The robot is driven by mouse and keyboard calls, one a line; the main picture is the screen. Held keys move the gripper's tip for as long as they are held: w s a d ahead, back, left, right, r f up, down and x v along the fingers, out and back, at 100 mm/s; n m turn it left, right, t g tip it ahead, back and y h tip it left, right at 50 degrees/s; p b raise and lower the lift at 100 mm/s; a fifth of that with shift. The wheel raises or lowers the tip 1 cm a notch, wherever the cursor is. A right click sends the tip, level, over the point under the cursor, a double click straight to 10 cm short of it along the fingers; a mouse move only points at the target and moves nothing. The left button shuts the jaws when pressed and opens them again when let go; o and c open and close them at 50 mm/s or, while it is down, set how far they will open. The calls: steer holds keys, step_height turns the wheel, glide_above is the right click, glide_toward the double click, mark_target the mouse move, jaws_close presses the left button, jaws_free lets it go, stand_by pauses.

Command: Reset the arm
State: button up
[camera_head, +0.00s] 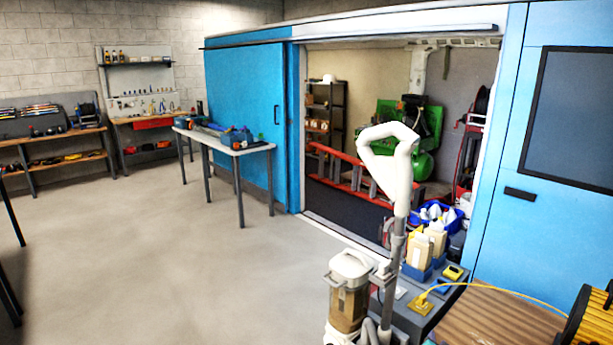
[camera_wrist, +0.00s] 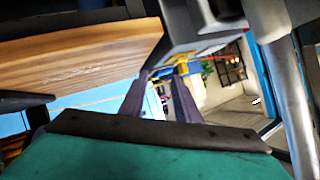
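My gripper (camera_wrist: 160,75) shows in the wrist view. Its two dark fingers stand apart, with bright background visible between them and nothing seen held. A yellow piece (camera_wrist: 181,68) shows beyond the right fingertip; I cannot tell whether they touch. The gripper and my arm cannot be made out for certain in the head view.
A wooden top (camera_wrist: 80,55) fills the wrist view's upper left, close by. In the head view, a white-handled upright machine (camera_head: 390,165) stands before a grey cabinet (camera_head: 400,315). A yellow cable reel (camera_head: 592,320) is at right. Open floor (camera_head: 190,255) lies left.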

steer(key=s+a+f+n+g+y, duration=0.25)
steer(key=s+a+f, duration=0.45)
steer(key=a+f, duration=0.35)
steer(key=s+a+f+n+g+y, duration=0.15)
steer(key=s+a+f+g, duration=0.25)
steer(key=s+a+f, duration=0.55)
steer(key=s+a+f+n+g, duration=0.1)
steer(key=s+a+f+g, duration=0.25)
steer(key=s, duration=0.25)
steer(key=s+a+f+n+g, duration=0.2)
steer(key=s+a, duration=0.3)
steer(key=s, duration=0.2)
steer(key=s+a+r+n+g, duration=0.1)
steer(key=s+g, duration=0.2)
steer(key=s, duration=0.4)
steer(key=s+a+r+n+g+y, duration=0.1)
steer(key=s+r+n+g, duration=0.1)
steer(key=s, duration=0.5)
steer(key=shift+s+r+g, duration=0.25)
steer(key=shift+s+g, duration=0.05)
steer(key=shift+g, duration=0.1)
steer(key=shift+d, duration=0.1)
